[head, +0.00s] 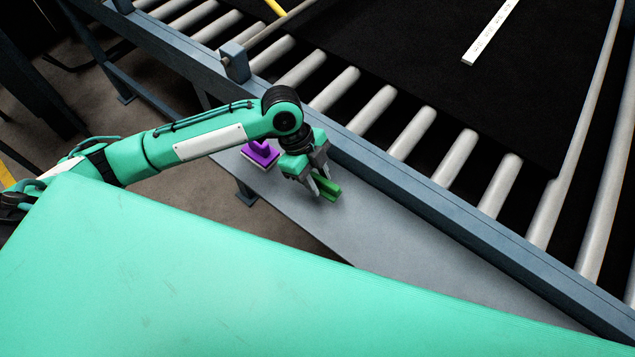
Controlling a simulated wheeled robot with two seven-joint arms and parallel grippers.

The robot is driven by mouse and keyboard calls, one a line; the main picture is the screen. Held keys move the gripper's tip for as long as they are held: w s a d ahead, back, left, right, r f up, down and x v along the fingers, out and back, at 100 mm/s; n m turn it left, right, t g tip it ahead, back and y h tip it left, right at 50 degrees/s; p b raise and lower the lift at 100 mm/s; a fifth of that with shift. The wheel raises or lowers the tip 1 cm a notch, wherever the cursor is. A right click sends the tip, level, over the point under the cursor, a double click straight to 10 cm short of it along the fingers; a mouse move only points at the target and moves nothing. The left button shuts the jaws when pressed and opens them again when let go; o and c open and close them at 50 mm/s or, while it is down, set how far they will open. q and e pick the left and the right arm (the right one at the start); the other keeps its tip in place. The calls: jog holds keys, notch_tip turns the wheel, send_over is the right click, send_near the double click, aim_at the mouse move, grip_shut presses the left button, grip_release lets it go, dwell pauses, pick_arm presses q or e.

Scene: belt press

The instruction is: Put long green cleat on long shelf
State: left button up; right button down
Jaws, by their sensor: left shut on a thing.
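A green cleat (327,188) is at the fingertips of my left gripper (322,187), which is shut on it. The cleat is low over the grey shelf (390,236) that runs along the near side of the roller conveyor. I cannot tell whether the cleat touches the shelf surface. Part of the cleat is hidden by the gripper's fingers. My right gripper is not in view.
A purple block (262,153) sits on the shelf just left of my left gripper. The conveyor's blue-grey side rail (420,189) stands right behind the shelf. Rollers (372,108) carry a black belt with a white strip (490,32). The shelf's right part is clear.

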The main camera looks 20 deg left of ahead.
pick_arm(q)
notch_tip(320, 180, down, 4)
jog(key=shift+r+p, duration=0.25)
jog(key=shift+p, duration=0.15)
jog(key=shift+f, duration=0.2)
jog(key=o, duration=1)
jog(key=shift+r, duration=0.1)
